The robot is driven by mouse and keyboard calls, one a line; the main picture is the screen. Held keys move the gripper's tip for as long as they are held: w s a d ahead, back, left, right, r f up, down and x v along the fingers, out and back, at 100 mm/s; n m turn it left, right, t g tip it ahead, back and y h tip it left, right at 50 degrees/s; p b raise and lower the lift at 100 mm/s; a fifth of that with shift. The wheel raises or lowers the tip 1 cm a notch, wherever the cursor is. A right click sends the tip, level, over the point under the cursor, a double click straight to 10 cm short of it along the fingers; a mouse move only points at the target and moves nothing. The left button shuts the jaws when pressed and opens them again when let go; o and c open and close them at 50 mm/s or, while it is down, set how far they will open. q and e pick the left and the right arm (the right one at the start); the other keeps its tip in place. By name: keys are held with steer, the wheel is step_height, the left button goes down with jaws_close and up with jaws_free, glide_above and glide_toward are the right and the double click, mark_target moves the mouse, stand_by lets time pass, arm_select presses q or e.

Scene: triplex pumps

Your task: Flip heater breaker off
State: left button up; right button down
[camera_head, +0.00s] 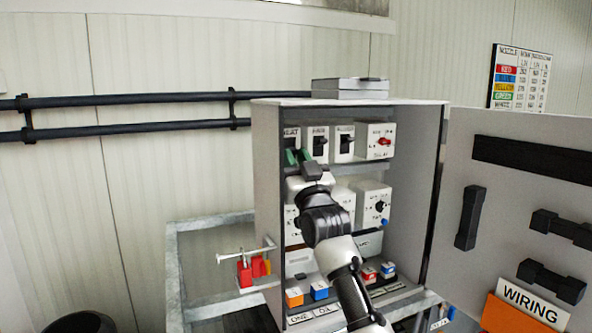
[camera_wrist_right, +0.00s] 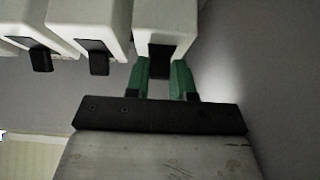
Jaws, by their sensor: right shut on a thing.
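The heater breaker (camera_head: 291,133) is the leftmost white unit in the top row of the open grey cabinet, with a label that seems to read HEAT. My right gripper (camera_head: 298,157) reaches up to it from below with green fingers. In the right wrist view the same breaker (camera_wrist_right: 166,22) is at the top, and my right gripper (camera_wrist_right: 162,78) has one finger on each side of its black switch lever (camera_wrist_right: 159,60). The gripper is shut on this lever. The lever's tilt is hard to tell, and the head view hides it. My left gripper is not in view.
Two similar breakers (camera_head: 318,141) (camera_head: 344,142) and a unit with a red knob (camera_head: 383,141) stand right of it. The cabinet's left wall (camera_head: 267,165) is close to the gripper. Lower units and the cabinet door (camera_head: 520,180) are to the right.

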stand_by(0.4)
steer(key=c, duration=1)
jaws_free()
steer(key=shift+o, duration=0.2)
steer(key=shift+f, duration=0.1)
steer(key=b+v, duration=0.4)
steer(key=v, duration=0.6)
steer(key=shift+s+f, duration=0.25)
steer(key=shift+s, duration=0.05)
steer(key=shift+d, duration=0.1)
